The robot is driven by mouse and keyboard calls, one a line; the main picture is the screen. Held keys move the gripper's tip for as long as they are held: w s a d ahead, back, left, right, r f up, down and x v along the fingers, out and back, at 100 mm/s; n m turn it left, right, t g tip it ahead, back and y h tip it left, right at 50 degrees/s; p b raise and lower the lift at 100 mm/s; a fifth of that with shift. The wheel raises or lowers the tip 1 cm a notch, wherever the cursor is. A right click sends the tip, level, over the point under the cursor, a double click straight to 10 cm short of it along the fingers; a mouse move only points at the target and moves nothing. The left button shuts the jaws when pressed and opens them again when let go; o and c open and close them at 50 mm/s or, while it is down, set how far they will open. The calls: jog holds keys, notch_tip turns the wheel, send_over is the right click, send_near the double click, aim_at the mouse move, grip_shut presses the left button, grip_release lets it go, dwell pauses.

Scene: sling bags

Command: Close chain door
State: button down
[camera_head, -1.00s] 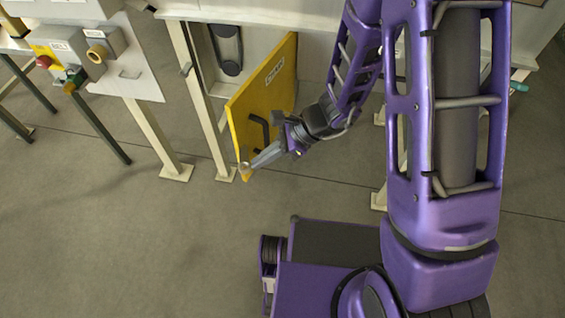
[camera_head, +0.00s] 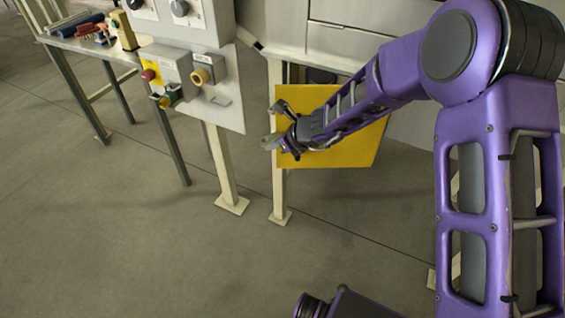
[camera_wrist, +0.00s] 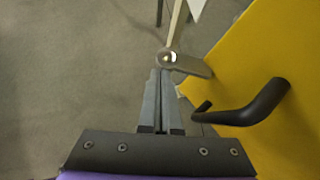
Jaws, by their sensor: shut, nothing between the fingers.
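The yellow chain door (camera_head: 340,150) hangs below the grey machine body in the head view, largely crossed by my arm. Its left edge appears beside a cream post; I cannot tell whether it is fully shut. In the wrist view the yellow panel (camera_wrist: 285,50) fills the right side. Its black bar handle (camera_wrist: 255,108) is right of my fingers. A grey latch piece with a round end (camera_wrist: 185,62) sits at the door's edge, just beyond my fingertips; contact is unclear. My gripper (camera_wrist: 159,74) is shut and empty; in the head view, my gripper (camera_head: 269,142) is at the door's left edge.
A cream post (camera_head: 279,190) stands at the door's left. A control panel (camera_head: 195,85) with knobs and buttons is further left, above another post (camera_head: 224,170). A table with tools (camera_head: 95,42) is at upper left. The grey floor in front is open.

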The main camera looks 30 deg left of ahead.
jog(key=w+a+m+t+h, duration=0.2)
jog(key=w+a+m, duration=0.2)
jog(key=w, duration=0.3)
jog(key=w+a+m+t+h, duration=0.2)
jog(key=w+a+m+t, duration=0.1)
jog(key=w, duration=0.5)
jog(key=shift+a+r+m+t+p, duration=0.3)
jog(key=shift+a+m+p, duration=0.15)
jog(key=shift+m, duration=0.55)
